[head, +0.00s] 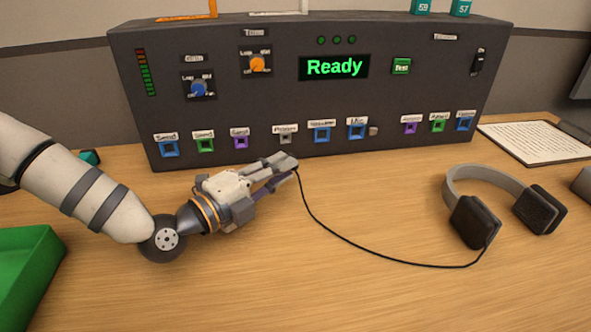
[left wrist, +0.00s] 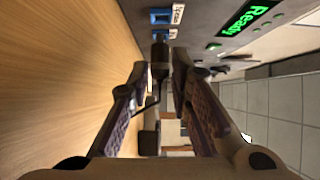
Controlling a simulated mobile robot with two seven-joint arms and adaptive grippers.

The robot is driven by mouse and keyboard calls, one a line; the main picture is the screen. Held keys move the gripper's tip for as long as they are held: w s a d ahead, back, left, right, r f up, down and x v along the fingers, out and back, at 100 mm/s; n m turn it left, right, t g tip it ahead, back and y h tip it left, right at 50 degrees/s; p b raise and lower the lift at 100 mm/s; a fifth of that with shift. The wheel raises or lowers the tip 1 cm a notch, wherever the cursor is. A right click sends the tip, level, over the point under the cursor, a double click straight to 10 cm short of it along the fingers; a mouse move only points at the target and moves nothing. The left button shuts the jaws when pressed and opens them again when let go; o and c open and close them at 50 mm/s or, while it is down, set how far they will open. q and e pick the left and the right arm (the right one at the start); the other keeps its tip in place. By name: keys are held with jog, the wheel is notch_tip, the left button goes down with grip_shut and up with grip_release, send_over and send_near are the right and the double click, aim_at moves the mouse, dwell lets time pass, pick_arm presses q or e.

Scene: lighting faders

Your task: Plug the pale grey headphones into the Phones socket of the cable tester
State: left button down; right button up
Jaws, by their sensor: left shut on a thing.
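The headphones (head: 481,178) have a pale grey band and dark ear cups and lie on the table at the right. Their black cable (head: 360,252) runs left to my left gripper (head: 291,168). In the left wrist view, my left gripper (left wrist: 160,70) is shut on the dark headphone plug (left wrist: 159,52), which points toward the panel. The cable tester (head: 290,95) stands at the back, its display reading Ready. The grey Phones socket (head: 286,138), its label small and blurred, is just above and behind the fingertips, apart from them. The plug is mostly hidden in the head view. My right gripper is out of view.
Blue sockets (head: 322,134) flank the Phones socket on the right and a purple one (head: 240,142) on the left. A green tray (head: 28,268) is at the front left, and a paper sheet (head: 535,141) lies at the right. The front middle table is clear except for the cable.

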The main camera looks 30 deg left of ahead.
aim_at(274, 151)
pick_arm(q)
jog(key=shift+w+a+r+b, duration=0.1)
jog(key=shift+w+a+b, duration=0.15)
jog(key=shift+w+a, duration=0.65)
jog(key=shift+w+a+b, duration=0.25)
jog(key=shift+w+a, duration=0.35)
jog(key=shift+w, duration=0.5)
jog(key=shift+w+a, duration=0.55)
jog(key=shift+w, duration=0.15)
dwell(0.6)
jog(key=c, duration=1.4)
grip_release()
jog(key=v, duration=0.6)
jog(key=shift+s+a+r, duration=0.1)
jog(key=shift+s+a, duration=0.05)
jog(key=shift+a, duration=0.15)
jog(key=shift+s, duration=0.55)
jog(key=shift+d, duration=0.1)
